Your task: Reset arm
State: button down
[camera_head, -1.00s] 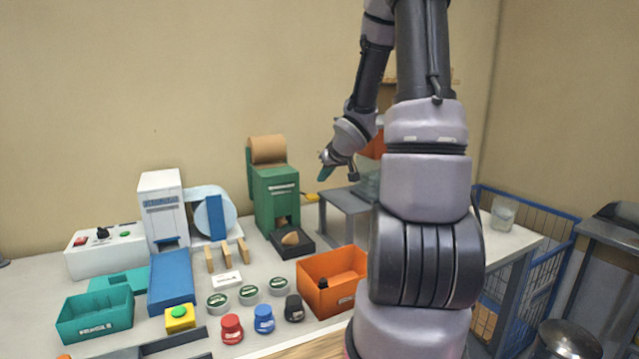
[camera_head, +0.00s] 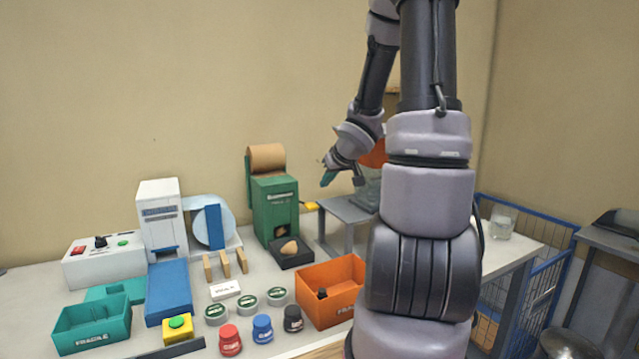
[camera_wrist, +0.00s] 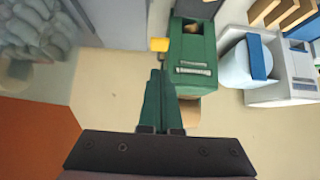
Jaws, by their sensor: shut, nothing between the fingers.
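My gripper (camera_head: 328,178) is in the air above the grey stand at the back of the table, just right of the green dispenser (camera_head: 275,210) with its brown paper roll. In the wrist view its green fingers (camera_wrist: 159,85) are shut together with nothing between them. The green dispenser also shows in the wrist view (camera_wrist: 192,60), beyond and right of the fingertips. My arm's large links cover part of the table's right side.
An orange bin (camera_head: 330,285) with a dark item in it stands in front of the grey stand (camera_head: 345,212). Teal FRAGILE bin (camera_head: 92,328), blue ramp (camera_head: 168,285), several tins and red, blue and black jars fill the front left. A blue wire cart (camera_head: 540,290) stands right.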

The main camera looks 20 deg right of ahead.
jog(key=s+a+r+m+g+h, duration=0.1)
jog(key=s+a+r+m+h, duration=0.2)
jog(key=s+r, duration=0.75)
jog(key=s+a+r+m+g+y, duration=0.1)
jog(key=s+a+r+y, duration=0.3)
jog(key=s+a+r, duration=0.3)
jog(key=s+a, duration=0.5)
jog(key=s, duration=0.1)
jog(key=shift+s+y, duration=0.4)
